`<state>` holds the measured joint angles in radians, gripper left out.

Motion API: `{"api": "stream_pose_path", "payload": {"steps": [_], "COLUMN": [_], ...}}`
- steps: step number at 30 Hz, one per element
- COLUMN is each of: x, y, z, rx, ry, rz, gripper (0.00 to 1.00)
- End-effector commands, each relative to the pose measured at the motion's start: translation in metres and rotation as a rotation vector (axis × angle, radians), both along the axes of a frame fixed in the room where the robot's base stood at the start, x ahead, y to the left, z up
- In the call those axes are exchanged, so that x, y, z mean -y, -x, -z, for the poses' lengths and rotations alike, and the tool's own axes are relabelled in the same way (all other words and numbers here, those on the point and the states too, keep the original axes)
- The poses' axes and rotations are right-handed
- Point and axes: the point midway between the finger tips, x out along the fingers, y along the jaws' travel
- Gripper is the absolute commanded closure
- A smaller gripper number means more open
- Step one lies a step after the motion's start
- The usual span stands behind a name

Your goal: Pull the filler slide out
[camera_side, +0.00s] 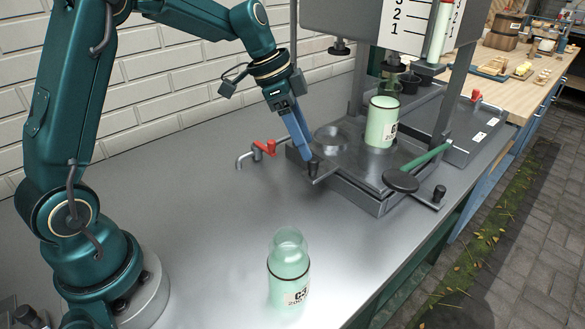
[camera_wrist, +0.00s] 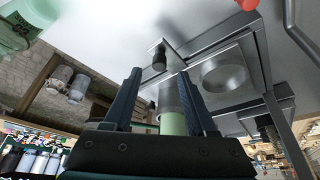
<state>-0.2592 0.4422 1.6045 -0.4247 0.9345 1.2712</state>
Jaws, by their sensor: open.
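The filler slide (camera_side: 348,168) is a flat grey metal plate at the front of the filler, with a round recess in its left part. A black knob (camera_side: 313,169) stands at its left front corner, and a second black knob (camera_side: 439,193) stands to the right. A pale green bottle (camera_side: 382,122) stands upright at the back, under the filler. My gripper (camera_side: 309,154) points down at the left knob. In the wrist view my gripper (camera_wrist: 162,75) is open, with a knob (camera_wrist: 158,56) just beyond and between the fingertips. Contact cannot be told.
A dark disc (camera_side: 401,181) with a green handle lies across the slide's right side. A red-handled tap (camera_side: 266,148) is left of the filler. Another green bottle (camera_side: 289,272) stands on the front bench (camera_side: 210,235). The bench between this bottle and the filler is clear.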

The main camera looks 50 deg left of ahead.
Motion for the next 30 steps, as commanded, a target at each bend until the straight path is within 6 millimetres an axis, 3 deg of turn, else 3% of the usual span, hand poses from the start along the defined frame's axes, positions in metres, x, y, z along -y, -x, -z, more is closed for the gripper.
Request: {"api": "stream_pose_path", "payload": {"steps": [9, 18, 19, 23, 30], "x": [0.011, 0.011, 0.011, 0.011, 0.011], "y": [-0.009, -0.01, -0.01, -0.01, -0.01], "z": [0.033, 0.036, 0.036, 0.036, 0.035], "rx": [-0.002, 0.0, 0.0, 0.0, 0.0], "ry": [0.0, -0.001, -0.001, -0.001, -0.001], "rz": [0.002, 0.001, 0.001, 0.001, 0.001], "gripper": [0.43, 0.43, 0.51, 1.0, 1.0]}}
